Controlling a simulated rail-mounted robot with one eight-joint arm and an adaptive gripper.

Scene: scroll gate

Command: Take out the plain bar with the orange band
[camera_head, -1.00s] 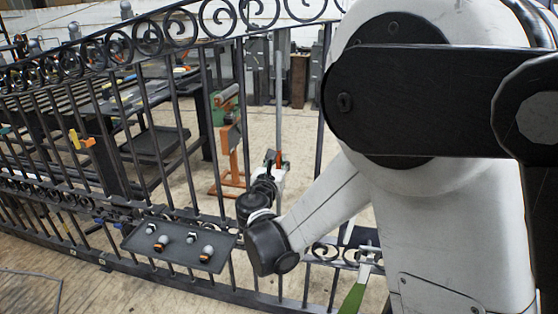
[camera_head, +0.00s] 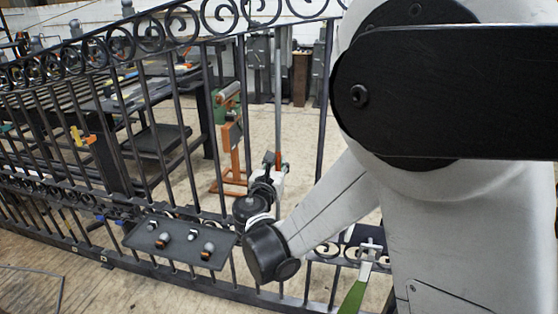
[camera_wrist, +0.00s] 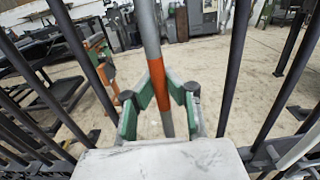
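The plain bar with the orange band (camera_wrist: 157,80) is a straight grey upright bar in the wrist view. It has no ornament that I can see. My gripper (camera_wrist: 159,78) has green fingers that angle in from both sides and close against the bar at the band. The bar's lower part is hidden behind my gripper's pale body. In the head view the bar (camera_head: 278,90) stands among the dark gate bars, and my gripper (camera_head: 272,165) is at its orange band. The fingers are small and partly hidden there.
Dark gate bars (camera_wrist: 234,70) stand on both sides of my gripper. The gate's scroll top rail (camera_head: 110,48) runs above. A dark tray (camera_head: 140,238) with several small pieces is left of my wrist. A green-handled tool (camera_head: 353,298) is at lower right. An orange stand (camera_head: 232,150) is behind.

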